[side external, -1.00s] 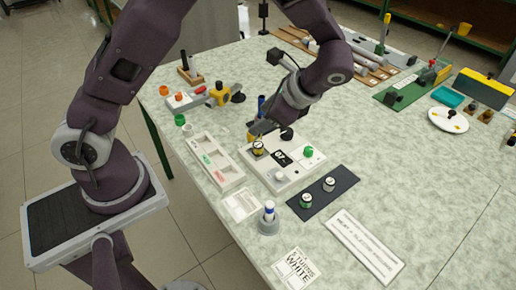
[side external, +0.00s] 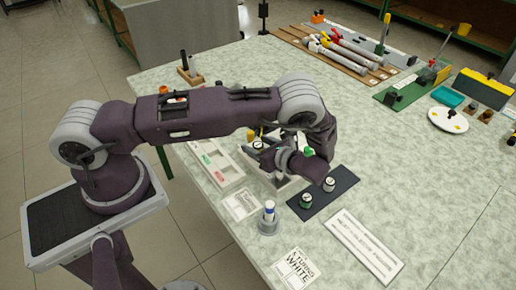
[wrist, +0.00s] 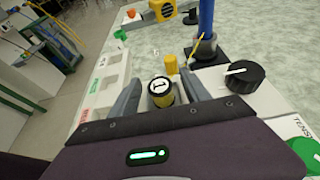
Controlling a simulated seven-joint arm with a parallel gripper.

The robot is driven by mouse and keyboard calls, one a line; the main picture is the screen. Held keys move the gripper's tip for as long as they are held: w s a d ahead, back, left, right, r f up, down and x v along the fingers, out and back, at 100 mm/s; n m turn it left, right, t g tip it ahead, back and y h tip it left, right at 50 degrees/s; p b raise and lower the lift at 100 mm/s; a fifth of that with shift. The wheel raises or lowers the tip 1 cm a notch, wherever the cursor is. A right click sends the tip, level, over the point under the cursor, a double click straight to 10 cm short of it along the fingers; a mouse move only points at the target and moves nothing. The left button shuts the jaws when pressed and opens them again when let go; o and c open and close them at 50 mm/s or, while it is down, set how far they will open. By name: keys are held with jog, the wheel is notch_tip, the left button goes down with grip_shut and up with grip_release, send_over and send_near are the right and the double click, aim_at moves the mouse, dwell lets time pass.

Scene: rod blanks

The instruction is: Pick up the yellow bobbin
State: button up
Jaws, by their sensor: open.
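The yellow bobbin (wrist: 162,98) has a pale round cap marked 1. It stands at the far left part of the white board in the wrist view, between the two fingers of my gripper (wrist: 160,88). The fingers are open, one on each side, with gaps visible. In the side view, the bobbin's cap (side external: 258,145) shows beside my gripper (side external: 262,154), and my wrist hides much of the board. A small yellow post (wrist: 171,64) stands just behind the bobbin.
A black knob (wrist: 238,75) and a blue-handled tool (wrist: 206,35) stand right of the fingers. A white compartment tray (side external: 222,170) lies to the left. A dark mat (side external: 332,193) with two other bobbins lies in front.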

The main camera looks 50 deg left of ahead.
grip_shut()
